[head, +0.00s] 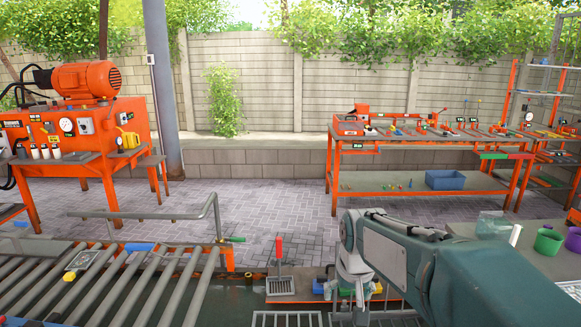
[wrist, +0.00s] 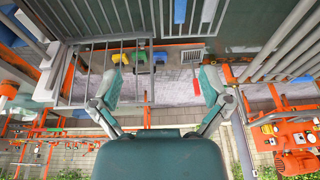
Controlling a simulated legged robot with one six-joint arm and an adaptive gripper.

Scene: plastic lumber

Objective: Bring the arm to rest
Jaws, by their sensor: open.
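My arm (head: 430,265) reaches in from the lower right of the head view and bends downward at its far end. My gripper (wrist: 160,72) shows in the wrist view with its two green-and-grey fingers spread wide apart. Nothing is between the fingers. Beyond them are a grated floor, small coloured bins and paving. In the head view the wrist end hangs near several small coloured items, and the fingers are hard to make out there.
A roller conveyor (head: 120,280) fills the lower left. An orange machine (head: 85,125) stands behind it. An orange workbench (head: 430,145) with a blue bin (head: 445,180) is at the back right. A grey tabletop (head: 540,262) with green and purple tubs lies right. Open paving (head: 260,195) is between.

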